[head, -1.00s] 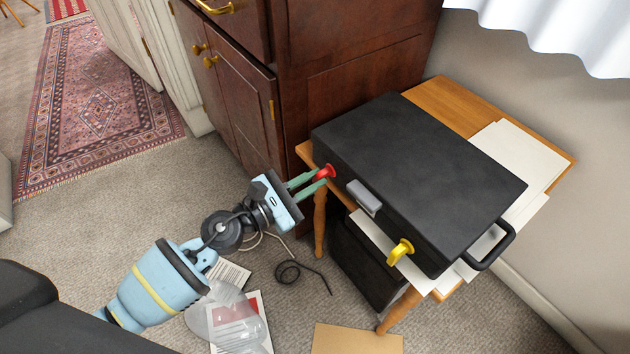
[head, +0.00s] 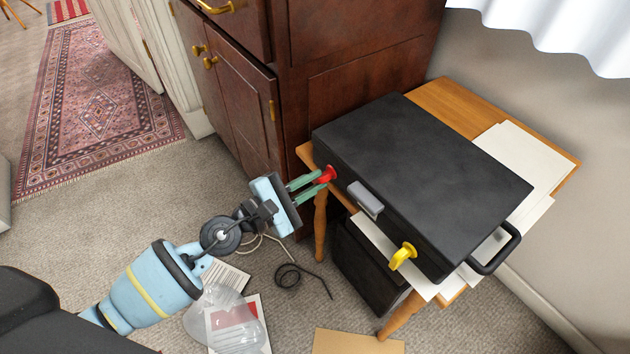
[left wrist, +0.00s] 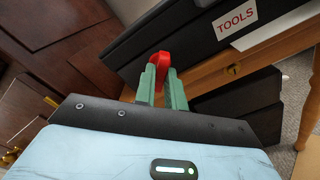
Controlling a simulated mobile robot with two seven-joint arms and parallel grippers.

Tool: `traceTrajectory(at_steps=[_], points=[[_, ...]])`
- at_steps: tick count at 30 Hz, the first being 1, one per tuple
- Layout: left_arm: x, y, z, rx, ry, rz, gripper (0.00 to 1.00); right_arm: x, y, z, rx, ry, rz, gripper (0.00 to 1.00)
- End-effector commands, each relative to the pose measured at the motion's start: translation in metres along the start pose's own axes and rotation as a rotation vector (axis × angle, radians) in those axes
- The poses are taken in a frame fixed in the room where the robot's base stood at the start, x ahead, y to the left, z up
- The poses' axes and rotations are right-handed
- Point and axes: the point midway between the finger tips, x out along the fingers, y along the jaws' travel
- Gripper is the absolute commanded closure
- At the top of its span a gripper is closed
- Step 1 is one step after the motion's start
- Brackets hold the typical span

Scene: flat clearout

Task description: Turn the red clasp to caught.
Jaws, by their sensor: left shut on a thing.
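The red clasp (head: 327,175) is on the front face of the black case (head: 430,180), near its left end. It also shows in the left wrist view (left wrist: 160,62), between the fingertips. My left gripper (head: 318,180) is shut on the red clasp, its green fingers reaching in from the left. The fingers hide part of the clasp, so I cannot tell its exact turn. A yellow clasp (head: 403,256) sticks out near the right end of the same face. My right gripper is not in view.
The case lies on a small wooden table (head: 450,97) with white papers (head: 525,155) under it. A dark wooden cabinet (head: 350,80) stands close behind my left gripper. A coiled cable (head: 290,276), papers and a clear plastic item (head: 222,318) lie on the carpet.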

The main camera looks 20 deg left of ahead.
Motion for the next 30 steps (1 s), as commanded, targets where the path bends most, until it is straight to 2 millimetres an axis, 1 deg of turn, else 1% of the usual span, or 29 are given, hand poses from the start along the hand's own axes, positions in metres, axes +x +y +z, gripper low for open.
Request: traceTrajectory(at_steps=[2, 6, 9, 19, 20, 25, 28, 29, 30], points=[[-0.0004, -0.0007, -0.0012, 0.063, 0.001, -0.001, 1.0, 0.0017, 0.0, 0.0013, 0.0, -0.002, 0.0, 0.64], [-0.0004, -0.0015, -0.0016, 0.276, 0.001, -0.003, 1.0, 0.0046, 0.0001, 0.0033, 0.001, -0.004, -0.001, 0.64], [-0.0003, -0.0006, -0.0012, 0.373, 0.001, -0.001, 1.0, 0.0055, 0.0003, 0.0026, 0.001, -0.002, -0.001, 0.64], [-0.0003, -0.0006, -0.0008, 0.413, 0.001, -0.001, 1.0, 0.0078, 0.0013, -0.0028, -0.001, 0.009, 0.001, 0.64], [-0.0003, -0.0006, -0.0008, 0.437, 0.001, -0.001, 1.0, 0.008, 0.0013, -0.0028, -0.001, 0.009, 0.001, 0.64], [-0.0006, -0.0007, -0.0011, 0.682, 0.001, -0.002, 1.0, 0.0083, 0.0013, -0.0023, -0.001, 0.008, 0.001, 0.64], [-0.0004, -0.0008, -0.0008, 0.776, 0.001, -0.002, 1.0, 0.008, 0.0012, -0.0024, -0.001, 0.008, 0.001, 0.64], [-0.0004, -0.0009, -0.0008, 0.769, 0.001, -0.002, 0.84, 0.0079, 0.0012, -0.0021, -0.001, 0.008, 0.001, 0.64], [-0.0004, -0.0009, -0.0008, 0.766, 0.001, -0.002, 0.79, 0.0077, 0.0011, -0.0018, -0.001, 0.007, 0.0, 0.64]])
